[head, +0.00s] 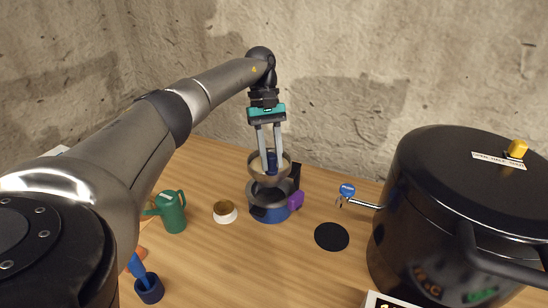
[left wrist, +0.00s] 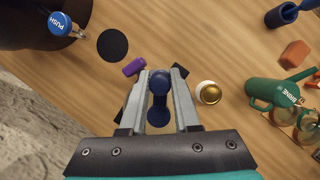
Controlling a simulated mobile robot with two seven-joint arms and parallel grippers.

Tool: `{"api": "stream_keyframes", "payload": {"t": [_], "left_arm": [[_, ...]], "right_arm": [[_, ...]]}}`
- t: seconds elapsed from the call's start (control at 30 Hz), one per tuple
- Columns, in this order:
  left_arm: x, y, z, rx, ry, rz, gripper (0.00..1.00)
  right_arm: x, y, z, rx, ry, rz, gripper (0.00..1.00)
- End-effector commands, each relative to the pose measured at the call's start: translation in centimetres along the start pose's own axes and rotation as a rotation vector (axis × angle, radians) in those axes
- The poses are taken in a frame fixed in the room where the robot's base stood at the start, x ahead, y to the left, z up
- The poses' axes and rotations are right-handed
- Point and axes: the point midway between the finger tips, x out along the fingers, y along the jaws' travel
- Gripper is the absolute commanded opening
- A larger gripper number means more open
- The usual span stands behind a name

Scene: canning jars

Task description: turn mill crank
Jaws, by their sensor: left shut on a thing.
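The mill stands on the wooden table in the middle of the head view, with a blue base (head: 268,216) and a grey bowl-like top (head: 255,170). Its blue crank knob (head: 272,159) rises at the bowl; the blue crank (left wrist: 158,116) also shows in the left wrist view, between the fingers. My left gripper (head: 271,164) reaches down from above and is shut on the crank knob; it also shows in the left wrist view (left wrist: 161,82). The fingers hide part of the crank and bowl. My right gripper is not in view.
A purple piece (head: 295,200) sits at the mill's right side. A black disc (head: 331,237) and a large black pot (head: 440,200) with a blue-tagged tap (head: 347,190) are right. A blue holder (head: 149,288) is front left.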

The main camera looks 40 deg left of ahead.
Motion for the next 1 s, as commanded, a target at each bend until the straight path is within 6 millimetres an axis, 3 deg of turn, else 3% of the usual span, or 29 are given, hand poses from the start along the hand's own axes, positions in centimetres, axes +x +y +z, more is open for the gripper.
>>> {"api": "stream_keyframes", "payload": {"t": [0.5,0.53,0.77,1.0], "left_arm": [[-0.15,-0.04,-0.08,0.016,0.004,-0.003,0.00],[-0.15,-0.04,-0.09,0.016,0.005,-0.003,0.34],[-0.08,-0.06,-0.05,0.016,0.002,-0.005,0.59],[-0.05,-0.06,-0.03,0.016,0.001,-0.006,0.61]], "right_arm": [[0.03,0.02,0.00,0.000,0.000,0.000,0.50],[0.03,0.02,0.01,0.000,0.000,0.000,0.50],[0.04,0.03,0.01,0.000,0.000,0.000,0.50],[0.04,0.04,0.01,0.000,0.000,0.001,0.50]]}}
